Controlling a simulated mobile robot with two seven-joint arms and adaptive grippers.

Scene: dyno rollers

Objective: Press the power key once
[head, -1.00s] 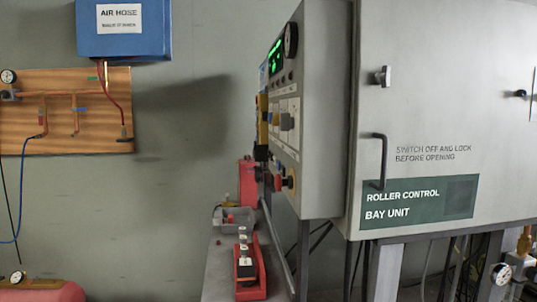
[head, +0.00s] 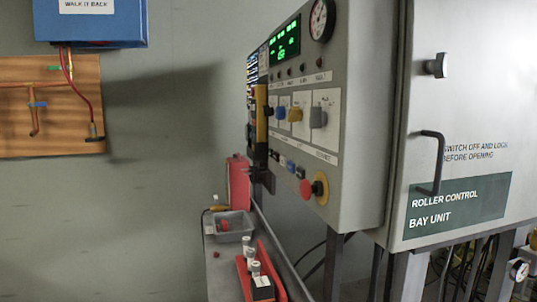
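The control panel (head: 345,150) of a grey cabinet is seen at a steep angle in the middle of the head view. Below are small buttons and a red mushroom button (head: 306,188) beside a yellow ring (head: 320,188). A yellow and black unit (head: 261,112) is at the panel's far edge. I cannot tell which control is the power key; labels are too small. Neither gripper is in view.
A narrow bench (head: 222,262) below the panel holds a grey tray (head: 236,224), a red canister (head: 238,182) and a red holder (head: 266,270) with white-topped items. A cabinet door (head: 465,110) with a black handle (head: 437,165) is at right. The left wall has hose fittings.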

